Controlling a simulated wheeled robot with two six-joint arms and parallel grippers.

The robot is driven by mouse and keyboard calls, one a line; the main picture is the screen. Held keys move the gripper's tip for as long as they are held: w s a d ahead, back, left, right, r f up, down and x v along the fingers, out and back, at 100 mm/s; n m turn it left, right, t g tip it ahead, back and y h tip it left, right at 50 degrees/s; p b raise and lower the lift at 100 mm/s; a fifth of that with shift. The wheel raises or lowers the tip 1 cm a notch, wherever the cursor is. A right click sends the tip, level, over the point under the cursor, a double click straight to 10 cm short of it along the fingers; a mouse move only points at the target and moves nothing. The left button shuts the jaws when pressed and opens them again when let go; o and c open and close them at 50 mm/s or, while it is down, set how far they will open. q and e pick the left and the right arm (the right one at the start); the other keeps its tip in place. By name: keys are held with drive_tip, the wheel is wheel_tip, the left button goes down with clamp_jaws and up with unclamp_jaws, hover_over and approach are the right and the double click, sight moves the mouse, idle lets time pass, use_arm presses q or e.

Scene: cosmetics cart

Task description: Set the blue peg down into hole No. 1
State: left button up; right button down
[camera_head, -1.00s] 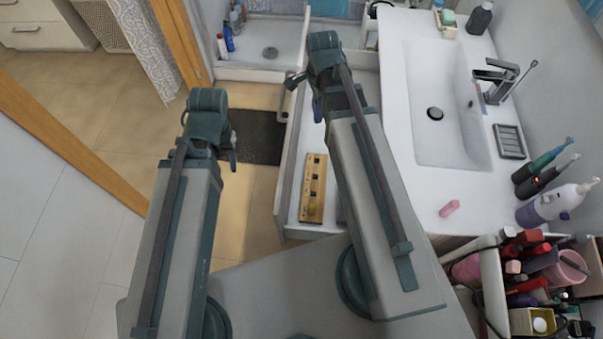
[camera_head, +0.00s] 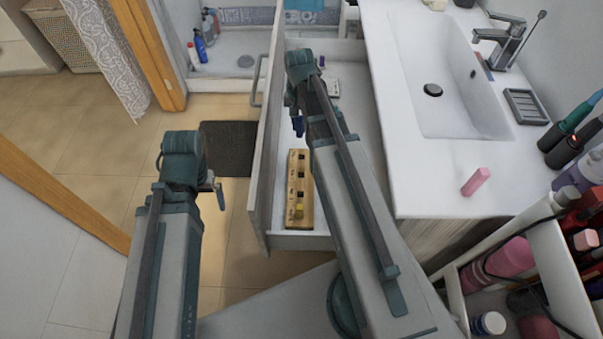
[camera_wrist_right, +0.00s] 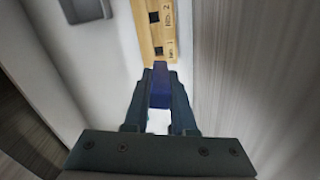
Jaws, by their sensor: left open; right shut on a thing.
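My right gripper (camera_head: 298,122) is shut on the blue peg (camera_wrist_right: 160,86), which shows between its fingers in the right wrist view. The peg also shows as a small blue patch in the head view (camera_head: 298,127). A wooden block (camera_head: 292,187) with a row of square holes lies in the open drawer. In the right wrist view, hole No. 1 (camera_wrist_right: 159,50) is at the block's near end, with hole No. 2 (camera_wrist_right: 154,17) beyond. The peg's tip appears just short of hole No. 1, outside it; its height is unclear. My left gripper (camera_head: 219,194) is open and empty, left of the drawer.
The drawer's front panel (camera_head: 268,150) stands between my two arms. The sink counter (camera_head: 440,180), with a pink block (camera_head: 476,181) on it, is to the right. Bare drawer floor surrounds the block.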

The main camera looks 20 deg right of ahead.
sight(302, 152)
use_arm(q)
wheel_tip(302, 152, down, 6)
drive_tip(key=b, duration=0.4)
drive_tip(key=shift+r, duration=0.15)
use_arm(e)
drive_tip(key=f+n, duration=0.1)
drive_tip(key=f, duration=0.1)
drive_tip(key=w+f, duration=0.1)
drive_tip(key=d+f+n, duration=0.1)
drive_tip(key=f, duration=0.1)
drive_tip(key=shift+w+d+f+n, duration=0.1)
drive_tip(key=shift+w+f+n, duration=0.05)
drive_tip(key=shift+f+n, duration=0.2)
use_arm(q)
wheel_tip(302, 152, down, 10)
drive_tip(key=b, duration=0.9)
drive_tip(key=shift+b, duration=0.4)
use_arm(e)
wheel_tip(302, 152, down, 10)
drive_tip(key=shift+r, duration=0.1)
drive_tip(key=shift+f, duration=0.25)
drive_tip(key=c, duration=0.7)
unclamp_jaws()
drive_tip(key=shift+c, duration=0.2)
drive_tip(key=shift+r, duration=0.1)
use_arm(q)
wheel_tip(302, 152, up, 12)
drive_tip(key=p, duration=1.2)
use_arm(e)
wheel_tip(302, 152, up, 12)
